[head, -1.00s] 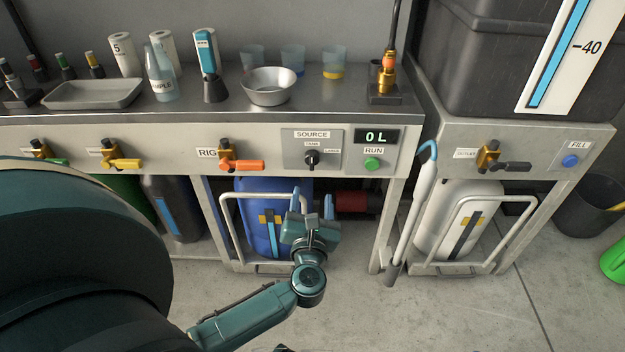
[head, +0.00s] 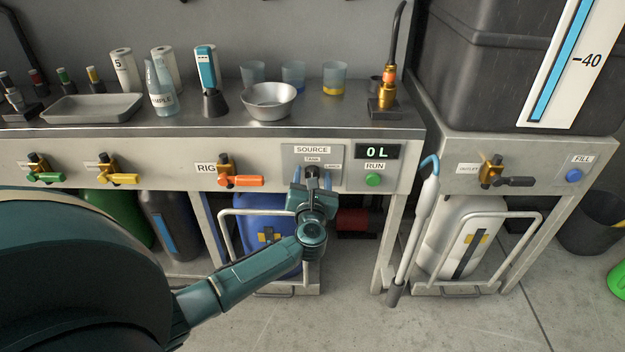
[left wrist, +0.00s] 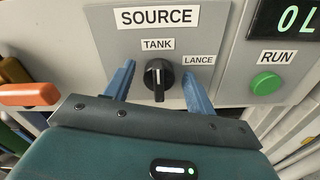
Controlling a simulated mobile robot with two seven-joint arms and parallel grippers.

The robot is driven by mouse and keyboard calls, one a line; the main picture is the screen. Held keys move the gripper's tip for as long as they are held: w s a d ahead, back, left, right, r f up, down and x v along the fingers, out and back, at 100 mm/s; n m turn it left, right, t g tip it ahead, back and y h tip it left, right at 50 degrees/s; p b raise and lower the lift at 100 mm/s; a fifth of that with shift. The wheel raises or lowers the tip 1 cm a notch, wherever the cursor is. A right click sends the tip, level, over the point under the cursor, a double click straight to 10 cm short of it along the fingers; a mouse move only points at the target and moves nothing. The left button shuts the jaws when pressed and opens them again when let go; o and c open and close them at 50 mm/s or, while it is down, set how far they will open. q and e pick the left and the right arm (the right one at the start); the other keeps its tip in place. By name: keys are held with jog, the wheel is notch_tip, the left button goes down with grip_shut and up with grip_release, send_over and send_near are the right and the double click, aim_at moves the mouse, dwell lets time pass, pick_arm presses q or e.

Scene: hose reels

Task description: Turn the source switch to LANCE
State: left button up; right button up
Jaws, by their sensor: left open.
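The source switch is a black knob (left wrist: 158,78) on a grey SOURCE panel (left wrist: 205,18), with a TANK label (left wrist: 157,44) above it and a LANCE label (left wrist: 198,60) to its upper right. The knob's bar stands upright with a white mark, in line with TANK. My left gripper (head: 312,176) is in front of the panel. In the left wrist view its two blue fingers (left wrist: 159,72) are open, one on each side of the knob, with gaps between. In the head view the gripper partly hides the knob. My right gripper is not in view.
A green RUN button (head: 372,180) and a display reading 0 L (head: 377,152) are right of the panel. An orange-handled RIG valve (head: 240,181) is to the left. A blue-topped lance (head: 424,190) leans at the bench's right end. A metal bowl (head: 269,101) stands above.

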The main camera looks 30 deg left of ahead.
pick_arm(q)
jog(key=shift+c, duration=0.2)
jog(key=c, duration=0.9)
